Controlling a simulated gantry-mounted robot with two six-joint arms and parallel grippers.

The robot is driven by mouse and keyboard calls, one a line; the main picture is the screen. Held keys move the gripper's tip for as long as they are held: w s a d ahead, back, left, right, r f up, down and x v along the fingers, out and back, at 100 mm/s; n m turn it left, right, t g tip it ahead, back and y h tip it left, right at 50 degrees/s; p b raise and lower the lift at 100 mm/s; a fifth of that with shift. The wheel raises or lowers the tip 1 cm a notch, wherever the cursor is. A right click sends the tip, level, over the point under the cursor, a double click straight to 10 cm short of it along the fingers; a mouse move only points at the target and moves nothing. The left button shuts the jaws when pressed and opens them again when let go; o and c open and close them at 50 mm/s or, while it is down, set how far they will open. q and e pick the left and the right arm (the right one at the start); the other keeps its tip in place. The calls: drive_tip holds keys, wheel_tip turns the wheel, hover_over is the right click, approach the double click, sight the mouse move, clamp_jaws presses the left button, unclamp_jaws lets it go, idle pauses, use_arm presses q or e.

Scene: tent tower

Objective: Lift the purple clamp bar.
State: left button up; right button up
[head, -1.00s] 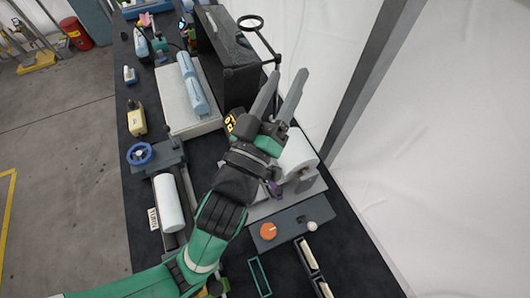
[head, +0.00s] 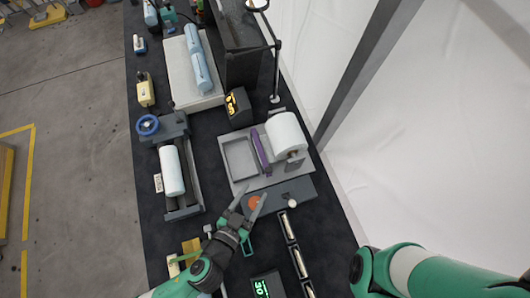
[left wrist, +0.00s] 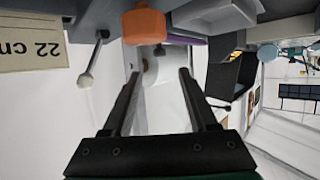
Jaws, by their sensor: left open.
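The purple clamp bar (head: 261,150) lies on a light grey plate (head: 232,136), between a shallow rectangular recess and a white roll. In the left wrist view a strip of purple (left wrist: 178,40) shows beyond the orange knob, partly hidden. My left gripper (head: 251,194) is open and empty, below the plate in the head view and close to the orange knob. Its two fingers also show apart in the left wrist view (left wrist: 158,74). My right arm shows at the lower right of the head view, but its gripper is out of frame.
The orange knob (head: 256,203) and a white ball knob (head: 292,203) sit on a dark grey strip below the plate. The white roll (head: 285,133) stands right of the bar. A black box with yellow digits (head: 238,103) is above the plate. A blue-white roll (head: 172,171) lies left.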

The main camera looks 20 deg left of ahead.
sight(268, 170)
use_arm(q)
drive_tip(key=x, duration=0.9)
drive_tip(key=shift+r, duration=0.1)
clamp_jaws()
idle(1.0)
